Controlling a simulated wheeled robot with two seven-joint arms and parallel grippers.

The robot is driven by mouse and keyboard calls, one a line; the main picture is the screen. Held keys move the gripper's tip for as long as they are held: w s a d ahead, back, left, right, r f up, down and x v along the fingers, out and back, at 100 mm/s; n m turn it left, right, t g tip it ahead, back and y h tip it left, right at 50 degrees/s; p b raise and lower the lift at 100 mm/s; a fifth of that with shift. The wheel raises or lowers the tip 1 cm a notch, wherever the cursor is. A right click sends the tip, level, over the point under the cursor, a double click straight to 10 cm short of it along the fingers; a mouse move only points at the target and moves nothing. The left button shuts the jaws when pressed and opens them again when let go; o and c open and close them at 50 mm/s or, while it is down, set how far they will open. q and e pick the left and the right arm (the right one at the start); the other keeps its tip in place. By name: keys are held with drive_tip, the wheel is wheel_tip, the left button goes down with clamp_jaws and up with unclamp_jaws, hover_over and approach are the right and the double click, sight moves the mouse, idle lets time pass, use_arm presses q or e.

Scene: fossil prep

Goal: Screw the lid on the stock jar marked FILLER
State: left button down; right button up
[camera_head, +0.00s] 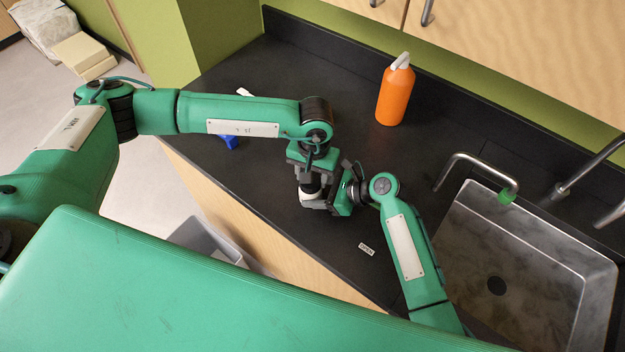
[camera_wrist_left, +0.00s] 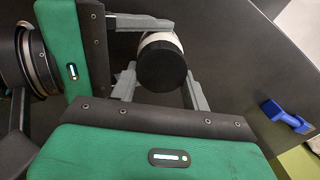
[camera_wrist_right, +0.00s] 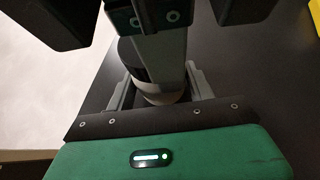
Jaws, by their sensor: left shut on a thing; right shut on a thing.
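A white jar (camera_wrist_left: 158,38) with a black lid (camera_wrist_left: 161,68) on its top is between my two grippers near the counter's front edge. My left gripper (camera_head: 312,182) comes from above, with its fingers on either side of the lid. My right gripper (camera_head: 326,200) comes from the right, shut on the jar's body below it. In the right wrist view, the jar's pale lower body (camera_wrist_right: 163,97) shows between the right fingers. Any marking on the jar is hidden, and I cannot tell how tightly the lid sits.
A small white label (camera_head: 366,249) lies on the black counter (camera_head: 290,85). An orange bottle (camera_head: 394,95) stands at the back. A blue object (camera_head: 229,142) is left of the grippers, partly behind my left arm. A metal sink (camera_head: 510,250) with taps is at right.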

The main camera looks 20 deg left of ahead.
use_arm(q)
drive_tip(key=c, duration=0.6)
unclamp_jaws()
drive_tip(key=shift+f+m, duration=0.1)
drive_tip(key=shift+m, duration=0.2)
wheel_tip(320, 180, up, 7)
drive_tip(key=shift+r, duration=0.1)
use_arm(e)
drive_tip(key=o, duration=1.7)
drive_tip(key=shift+c, duration=0.2)
drive_tip(key=v, duration=1.2)
